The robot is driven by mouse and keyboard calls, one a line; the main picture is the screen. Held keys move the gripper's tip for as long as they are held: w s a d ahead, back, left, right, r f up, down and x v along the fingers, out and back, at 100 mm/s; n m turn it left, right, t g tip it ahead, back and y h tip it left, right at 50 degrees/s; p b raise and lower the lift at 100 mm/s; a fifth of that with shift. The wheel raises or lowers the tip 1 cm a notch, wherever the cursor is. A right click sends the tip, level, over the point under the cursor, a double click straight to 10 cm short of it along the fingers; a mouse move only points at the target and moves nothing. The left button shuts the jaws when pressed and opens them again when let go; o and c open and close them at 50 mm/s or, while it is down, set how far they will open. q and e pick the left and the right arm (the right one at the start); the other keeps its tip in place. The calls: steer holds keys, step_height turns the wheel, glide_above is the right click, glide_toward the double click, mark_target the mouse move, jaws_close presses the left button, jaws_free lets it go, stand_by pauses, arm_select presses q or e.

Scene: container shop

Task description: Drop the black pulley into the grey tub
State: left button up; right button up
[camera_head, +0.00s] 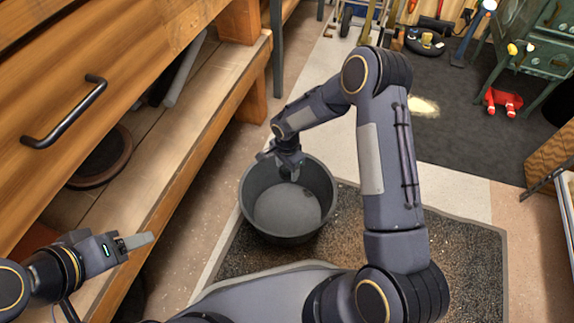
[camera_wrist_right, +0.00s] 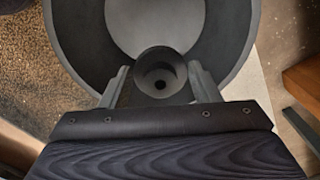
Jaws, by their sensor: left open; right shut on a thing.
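The grey tub (camera_head: 260,222) stands on the floor at the edge of a dark speckled mat in the head view. My right gripper (camera_head: 288,170) is over the tub's far rim side, pointing down into its opening. In the right wrist view the gripper (camera_wrist_right: 160,85) is shut on the black pulley (camera_wrist_right: 160,70), a dark round piece with a central hole. The tub's inside (camera_wrist_right: 225,40) shows behind and below the pulley. In the head view the pulley is small and dark under the gripper. My left gripper (camera_head: 140,241) is open and empty at the lower left, away from the tub.
A wooden workbench with a drawer (camera_head: 60,110) and a low shelf (camera_head: 165,160) runs along the left. The speckled mat (camera_head: 460,260) lies right of the tub. A green machine (camera_head: 545,45) and red items (camera_head: 503,101) are at the far right.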

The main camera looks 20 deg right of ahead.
steer(key=shift+f+b, duration=0.45)
steer(key=shift+f, duration=0.8)
steer(key=o, duration=1.2)
steer(key=shift+r, duration=0.1)
step_height(320, 180, up, 8)
steer(key=p, duration=0.3)
steer(key=shift+f, duration=0.2)
